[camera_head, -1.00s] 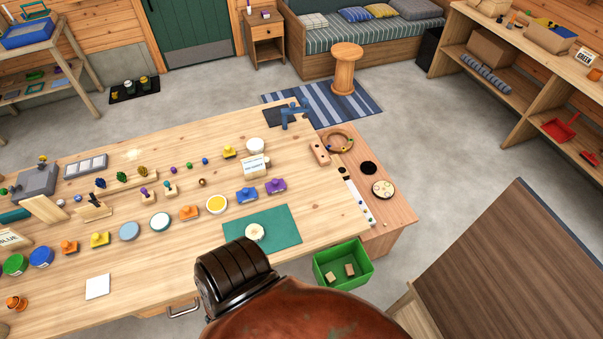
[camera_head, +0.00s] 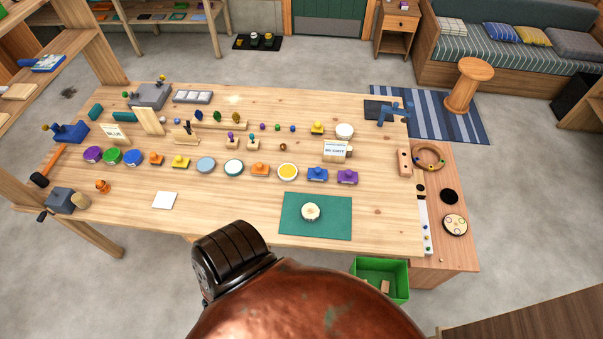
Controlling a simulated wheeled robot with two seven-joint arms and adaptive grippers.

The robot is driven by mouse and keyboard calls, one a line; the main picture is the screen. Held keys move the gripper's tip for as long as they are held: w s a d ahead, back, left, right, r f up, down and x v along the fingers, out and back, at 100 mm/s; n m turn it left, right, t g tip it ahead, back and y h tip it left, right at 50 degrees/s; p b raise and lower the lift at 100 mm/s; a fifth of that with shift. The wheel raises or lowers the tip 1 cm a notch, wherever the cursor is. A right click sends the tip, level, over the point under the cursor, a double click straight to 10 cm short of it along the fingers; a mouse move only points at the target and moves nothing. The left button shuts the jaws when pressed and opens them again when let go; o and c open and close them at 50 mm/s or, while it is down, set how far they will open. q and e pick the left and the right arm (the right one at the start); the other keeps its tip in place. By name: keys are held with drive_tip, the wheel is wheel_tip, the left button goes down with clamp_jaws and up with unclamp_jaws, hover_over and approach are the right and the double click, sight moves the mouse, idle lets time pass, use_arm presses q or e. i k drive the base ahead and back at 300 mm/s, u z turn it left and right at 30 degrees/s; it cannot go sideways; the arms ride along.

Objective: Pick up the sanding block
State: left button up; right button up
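I cannot tell for sure which thing is the sanding block. A white card (camera_head: 335,150) with lettering that seems to include "GRIT" stands on the workbench (camera_head: 185,221), right of the middle. A small pale wooden piece shows at its right edge. Neither of my grippers is in view. A black and copper-coloured part of my body covers the bench's front edge at the bottom middle.
A green mat (camera_head: 290,229) with a pale wooden disc (camera_head: 311,212) lies at the front right. A green bin (camera_head: 365,282) is below the bench's front edge. A vise (camera_head: 151,96) and several jars crowd the left side.

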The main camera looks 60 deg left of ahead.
sight(348, 176)
drive_tip(key=u, duration=2.05)
